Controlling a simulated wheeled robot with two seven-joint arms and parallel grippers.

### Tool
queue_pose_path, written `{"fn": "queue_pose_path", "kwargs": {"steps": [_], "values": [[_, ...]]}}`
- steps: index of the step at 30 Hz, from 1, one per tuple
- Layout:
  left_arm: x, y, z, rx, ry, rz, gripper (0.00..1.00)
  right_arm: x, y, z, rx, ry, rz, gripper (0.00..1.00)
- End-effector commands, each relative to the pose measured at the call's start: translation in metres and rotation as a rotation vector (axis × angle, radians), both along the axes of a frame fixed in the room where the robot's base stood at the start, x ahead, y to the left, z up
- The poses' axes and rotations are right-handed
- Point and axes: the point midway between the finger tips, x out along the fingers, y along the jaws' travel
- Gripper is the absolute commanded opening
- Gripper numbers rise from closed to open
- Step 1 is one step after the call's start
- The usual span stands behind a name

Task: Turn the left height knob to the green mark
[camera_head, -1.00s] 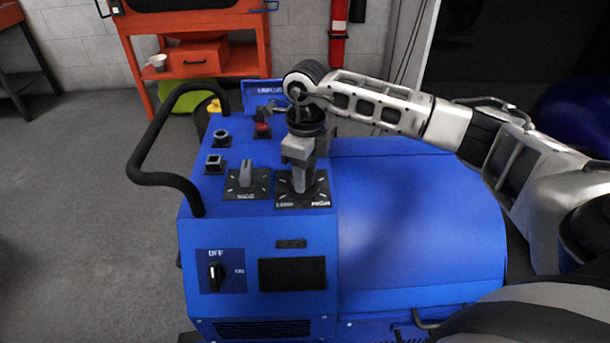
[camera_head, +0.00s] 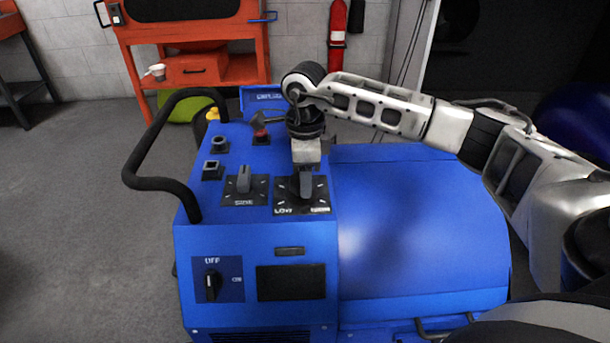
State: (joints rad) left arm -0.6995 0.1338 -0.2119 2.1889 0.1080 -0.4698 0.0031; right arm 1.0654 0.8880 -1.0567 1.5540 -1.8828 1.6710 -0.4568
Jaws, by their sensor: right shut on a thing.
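The blue machine (camera_head: 255,240) has a grey lever-shaped knob (camera_head: 306,186) on a black plate (camera_head: 286,209), marked LOW at its left corner. This looks like the height knob. My right gripper (camera_head: 307,168) reaches down from above and is shut on the knob's upper part. The gripper hides part of the knob and plate. No green mark can be made out. My left gripper is not in view.
Left of it is a similar grey knob (camera_head: 244,179) on a plate marked SIDE. A red button (camera_head: 261,134) and two small black fittings sit farther back. A black handrail (camera_head: 160,184) curves along the left edge. An OFF switch (camera_head: 211,283) is on the front.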

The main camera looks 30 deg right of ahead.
Motion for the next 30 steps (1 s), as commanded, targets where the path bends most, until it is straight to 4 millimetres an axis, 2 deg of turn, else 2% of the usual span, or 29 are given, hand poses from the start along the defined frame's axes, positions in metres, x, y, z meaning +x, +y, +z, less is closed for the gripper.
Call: {"fn": "queue_pose_path", "kwargs": {"steps": [7, 8, 10, 18, 22, 26, 30], "values": [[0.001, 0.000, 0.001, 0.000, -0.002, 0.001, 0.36, 0.001, 0.001, 0.002, 0.004, -0.006, -0.001, 0.21], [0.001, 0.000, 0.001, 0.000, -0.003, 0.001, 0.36, 0.001, 0.001, 0.002, 0.004, -0.006, -0.001, 0.46], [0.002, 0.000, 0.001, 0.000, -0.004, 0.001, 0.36, 0.001, 0.001, 0.002, 0.004, -0.006, -0.001, 0.66], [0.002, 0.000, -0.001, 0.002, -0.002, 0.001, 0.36, 0.001, 0.000, 0.001, 0.002, -0.002, -0.001, 0.66], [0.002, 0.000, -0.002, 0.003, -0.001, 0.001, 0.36, 0.001, 0.000, 0.008, 0.002, -0.004, -0.001, 0.66], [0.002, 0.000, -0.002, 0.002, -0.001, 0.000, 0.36, 0.002, 0.000, 0.029, 0.002, -0.008, -0.001, 0.66], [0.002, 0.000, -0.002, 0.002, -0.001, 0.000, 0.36, 0.002, 0.000, 0.063, 0.002, -0.010, -0.002, 0.66]]}}
